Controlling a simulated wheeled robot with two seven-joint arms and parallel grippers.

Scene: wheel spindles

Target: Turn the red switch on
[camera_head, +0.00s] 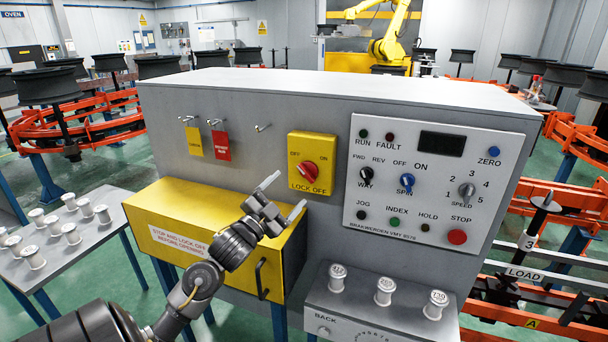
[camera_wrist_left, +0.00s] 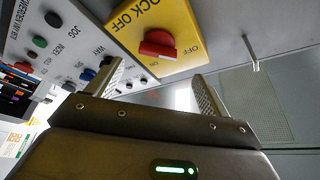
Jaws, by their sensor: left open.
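The red switch (camera_head: 310,172) is a rotary knob on a yellow LOCK OFF plate (camera_head: 298,149) on the grey cabinet front. OFF is printed at the plate's upper left and ON at its upper right. In the left wrist view the red switch (camera_wrist_left: 157,44) shows upside down, ahead of the fingers. My left gripper (camera_head: 287,193) is open and empty, just below and in front of the switch; its fingers (camera_wrist_left: 158,74) show apart from the knob. My right gripper is not in view.
A white control panel (camera_head: 432,180) with knobs and buttons is right of the plate. Red and yellow tags (camera_head: 221,146) hang on hooks to the left. A yellow box (camera_head: 190,222) juts out below. Spools stand on a side table (camera_head: 85,255) and a front ledge (camera_head: 360,303).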

